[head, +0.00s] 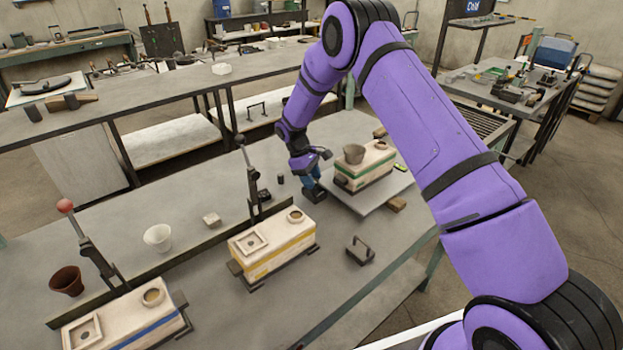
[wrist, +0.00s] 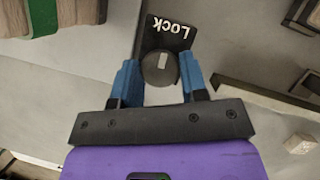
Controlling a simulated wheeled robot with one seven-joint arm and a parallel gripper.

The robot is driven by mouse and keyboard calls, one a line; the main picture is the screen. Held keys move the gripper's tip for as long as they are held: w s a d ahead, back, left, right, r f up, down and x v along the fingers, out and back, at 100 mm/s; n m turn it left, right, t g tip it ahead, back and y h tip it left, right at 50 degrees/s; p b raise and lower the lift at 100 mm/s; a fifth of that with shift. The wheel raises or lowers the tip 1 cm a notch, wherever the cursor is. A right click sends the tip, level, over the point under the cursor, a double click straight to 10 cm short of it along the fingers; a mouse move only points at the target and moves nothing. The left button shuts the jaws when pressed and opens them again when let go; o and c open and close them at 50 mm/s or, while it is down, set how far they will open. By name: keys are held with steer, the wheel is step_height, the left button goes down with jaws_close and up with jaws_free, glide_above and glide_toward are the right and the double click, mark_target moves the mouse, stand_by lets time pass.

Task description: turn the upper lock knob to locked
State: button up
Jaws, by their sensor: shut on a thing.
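A round dark knob (wrist: 159,70) with a pale mark sits on a dark plate marked "Lock" (wrist: 168,30); the lettering is upside down in the wrist view. My gripper (wrist: 160,82) has its blue fingers on either side of this knob and is shut on it. In the head view my gripper (head: 312,187) points down at the table beside the board under the green-banded mould. The knob is hidden there behind the fingers. I cannot tell from the pictures whether the knob stands at locked.
A green-banded mould (head: 350,183) with a grey cup (head: 354,154) stands right of my gripper. A yellow-banded mould (head: 272,262) and a lever (head: 248,170) stand to the left. A dark handled piece (head: 360,252) lies in front.

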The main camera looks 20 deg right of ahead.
steer(key=shift+m, duration=0.3)
steer(key=o, duration=0.9)
steer(key=shift+r, duration=0.1)
steer(key=v, duration=1)
steer(key=shift+r, duration=0.3)
steer(key=shift+w+r, duration=0.1)
steer(key=shift+w, duration=0.05)
